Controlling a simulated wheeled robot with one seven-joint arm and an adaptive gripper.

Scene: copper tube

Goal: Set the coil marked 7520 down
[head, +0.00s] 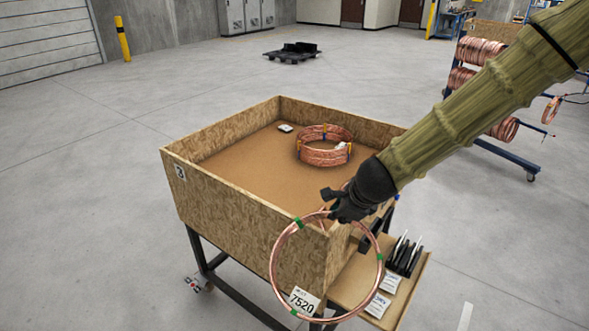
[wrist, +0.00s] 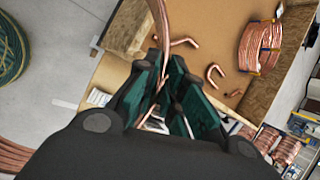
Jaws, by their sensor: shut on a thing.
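The copper coil marked 7520 (head: 275,262) hangs upright from my gripper (head: 335,205), with green tape bands and a white tag reading 7520 at its lower left. It hangs in front of the near corner of a chipboard-walled box (head: 230,212), outside its wall. My gripper is shut on the coil's top; in the wrist view the copper tube (wrist: 163,70) passes between the fingers (wrist: 172,95). Another copper coil (head: 322,157) with blue and yellow bands lies inside the box towards the back right. The wrist view also shows this coil (wrist: 260,48) and short bent copper pieces (wrist: 212,75).
The box floor (head: 235,158) is mostly clear on the left, with a small white item (head: 285,128) near the back. A side shelf (head: 350,283) with black holders and packets adjoins the box at right. A rack of copper coils (head: 480,52) stands back right.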

